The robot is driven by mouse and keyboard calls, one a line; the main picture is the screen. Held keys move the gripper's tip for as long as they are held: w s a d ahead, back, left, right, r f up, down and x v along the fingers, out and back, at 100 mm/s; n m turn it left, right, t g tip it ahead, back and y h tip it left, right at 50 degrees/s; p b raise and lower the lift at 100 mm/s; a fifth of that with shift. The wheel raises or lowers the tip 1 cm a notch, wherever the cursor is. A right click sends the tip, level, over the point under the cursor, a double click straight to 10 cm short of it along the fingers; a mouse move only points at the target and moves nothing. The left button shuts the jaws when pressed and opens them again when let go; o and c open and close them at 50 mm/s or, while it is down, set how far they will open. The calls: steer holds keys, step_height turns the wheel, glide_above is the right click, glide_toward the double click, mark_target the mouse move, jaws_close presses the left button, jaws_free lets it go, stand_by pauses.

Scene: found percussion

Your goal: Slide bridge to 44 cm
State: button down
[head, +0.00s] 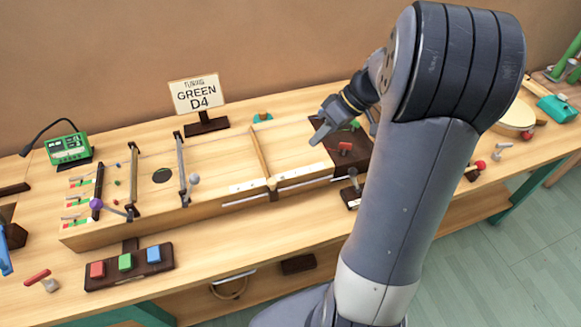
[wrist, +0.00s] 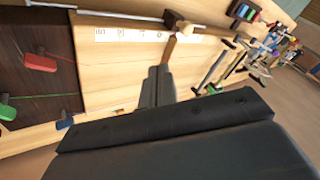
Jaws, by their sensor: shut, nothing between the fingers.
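The bridge (head: 259,152) is a thin tan wooden bar lying across the long pale soundbox (head: 225,145), with its near end at the white scale strip (head: 300,173). In the wrist view the bridge (wrist: 170,46) shows as a brown bar just beyond the fingertips, beside the scale strip (wrist: 130,35). The scale's numbers are too small to read surely. My gripper (head: 316,136) is to the right of the bridge, above the soundbox's right part. Its fingers (wrist: 160,72) are shut and empty. I cannot tell whether they touch the bridge.
A sign reading "GREEN D4" (head: 198,95) stands behind the soundbox. A green tuner (head: 69,148) is at the left. Red, green and blue buttons (head: 126,262) sit in front. A dark panel with a red lever (head: 345,147) lies right of the bridge.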

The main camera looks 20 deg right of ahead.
mark_target(275, 180)
steer(key=x, duration=0.8)
steer(key=shift+a+f+p, duration=0.15)
steer(key=shift+p, duration=0.15)
steer(key=shift+s+a+f+p, duration=0.15)
steer(key=shift+s+a+f, duration=0.15)
steer(key=shift+a, duration=0.35)
steer(key=shift+s+a+f+p, duration=0.15)
steer(key=shift+s+a, duration=0.1)
steer(key=shift+a, duration=0.45)
steer(key=shift+s+a+f+p, duration=0.15)
steer(key=shift+s+a+f, duration=0.15)
steer(key=shift+a, duration=0.35)
steer(key=shift+s+a+f+b, duration=0.15)
steer(key=shift+a+b, duration=0.35)
steer(key=shift+b, duration=0.55)
